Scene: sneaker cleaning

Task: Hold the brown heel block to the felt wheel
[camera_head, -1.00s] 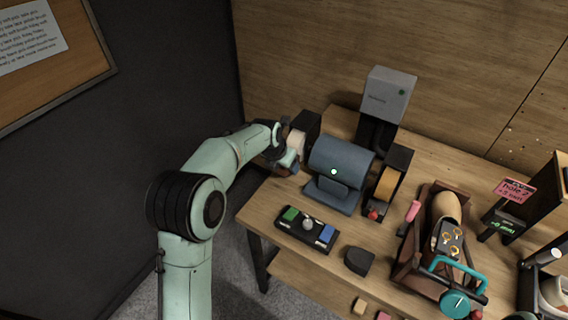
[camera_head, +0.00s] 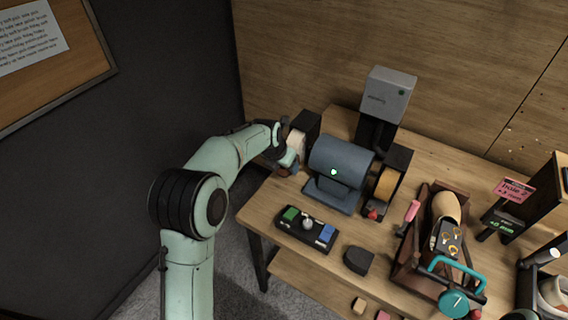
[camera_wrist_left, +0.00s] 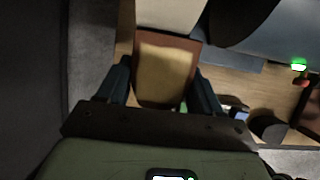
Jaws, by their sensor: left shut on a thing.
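The brown heel block (camera_wrist_left: 165,75) sits between the two fingers of my left gripper (camera_wrist_left: 162,88) in the left wrist view. It has a paler tan patch on its face. My left gripper (camera_head: 289,162) is shut on it at the left end of the blue-grey motor (camera_head: 341,163). The cream felt wheel (camera_head: 297,141) is just beyond the gripper, and also shows at the top of the left wrist view (camera_wrist_left: 170,14). The block's far edge meets the wheel's lower edge there; whether they truly touch I cannot tell. In the head view the gripper mostly hides the block.
A tan wheel (camera_head: 386,184) is on the motor's right end. A control box (camera_head: 306,229) with green and blue buttons stands in front. A dark block (camera_head: 358,261) lies near the table edge. A brown rack (camera_head: 408,257) holding a shoe stands to the right.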

